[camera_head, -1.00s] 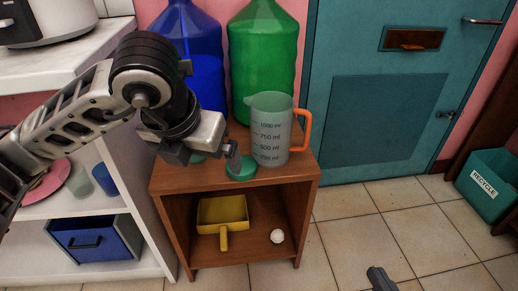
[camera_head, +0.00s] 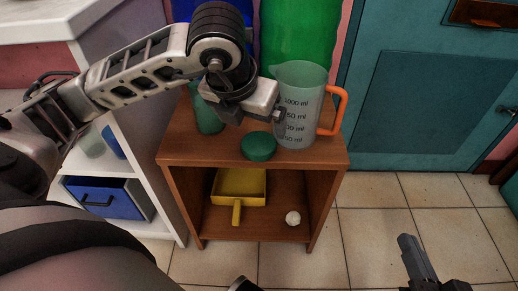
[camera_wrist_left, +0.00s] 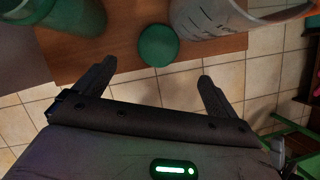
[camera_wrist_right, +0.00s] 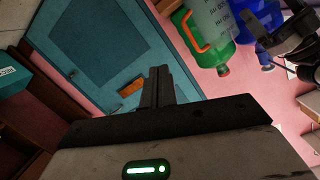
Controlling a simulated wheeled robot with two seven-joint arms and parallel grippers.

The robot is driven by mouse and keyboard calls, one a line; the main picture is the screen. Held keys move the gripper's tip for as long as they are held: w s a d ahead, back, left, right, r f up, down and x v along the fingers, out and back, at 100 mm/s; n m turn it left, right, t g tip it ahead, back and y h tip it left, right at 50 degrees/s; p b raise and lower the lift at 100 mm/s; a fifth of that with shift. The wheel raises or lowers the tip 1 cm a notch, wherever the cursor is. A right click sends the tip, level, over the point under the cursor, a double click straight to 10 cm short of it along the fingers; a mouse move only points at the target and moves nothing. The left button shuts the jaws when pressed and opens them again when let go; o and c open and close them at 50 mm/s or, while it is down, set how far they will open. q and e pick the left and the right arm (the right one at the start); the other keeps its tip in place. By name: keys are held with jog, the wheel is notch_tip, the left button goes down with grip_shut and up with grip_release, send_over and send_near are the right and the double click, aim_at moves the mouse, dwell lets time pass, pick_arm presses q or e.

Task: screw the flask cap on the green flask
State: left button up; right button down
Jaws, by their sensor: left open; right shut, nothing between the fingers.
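The green flask (camera_head: 208,118) stands on the wooden shelf's top, its upper part hidden behind my left gripper; part of it shows in the left wrist view (camera_wrist_left: 75,15). The round green flask cap (camera_head: 258,146) lies on the shelf top near its front edge, between the flask and the measuring jug; it also shows in the left wrist view (camera_wrist_left: 158,45). My left gripper (camera_head: 262,117) is open and empty above the shelf, its fingers spread short of the cap (camera_wrist_left: 154,86). My right gripper (camera_head: 405,241) is shut and empty, low over the floor at right; its fingers are together (camera_wrist_right: 157,78).
A clear measuring jug (camera_head: 298,100) with an orange handle stands right beside the cap. A large green bottle (camera_head: 300,35) is behind. A yellow scoop (camera_head: 238,184) and a white ball (camera_head: 293,218) lie in the open compartment. The floor at right is clear.

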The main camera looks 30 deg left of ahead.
aim_at(258, 143)
pick_arm(q)
jog(key=b+x, duration=0.1)
jog(key=x, duration=0.3)
jog(key=shift+w+f, duration=0.1)
jog(key=shift+f, duration=0.05)
jog(key=shift+w+f, duration=0.1)
jog(key=shift+f, duration=0.05)
pick_arm(e)
jog(key=shift+w+a+r+m+y, duration=0.1)
jog(key=shift+a+r+m+y, duration=0.1)
jog(key=shift+r+m+y, duration=0.25)
jog(key=shift+r+t, duration=0.1)
jog(key=shift+t, duration=0.2)
pick_arm(q)
jog(key=shift+b+x, duration=0.8)
jog(key=shift+x, duration=0.45)
jog(key=shift+a+b+x, duration=0.25)
jog(key=shift+b+x, duration=0.15)
jog(key=shift+x, duration=0.7)
jog(key=shift+f, duration=0.25)
pick_arm(e)
jog(key=shift+w+d+r+n+t+y, duration=0.1)
jog(key=shift+w+r+n+t+y, duration=0.1)
jog(key=shift+w+r+n+t, duration=0.25)
jog(key=shift+w+d+r+n+t+y, duration=0.1)
jog(key=shift+w+r+n+t+y, duration=0.1)
jog(key=shift+r+t, duration=0.35)
jog(key=shift+r, duration=0.1)
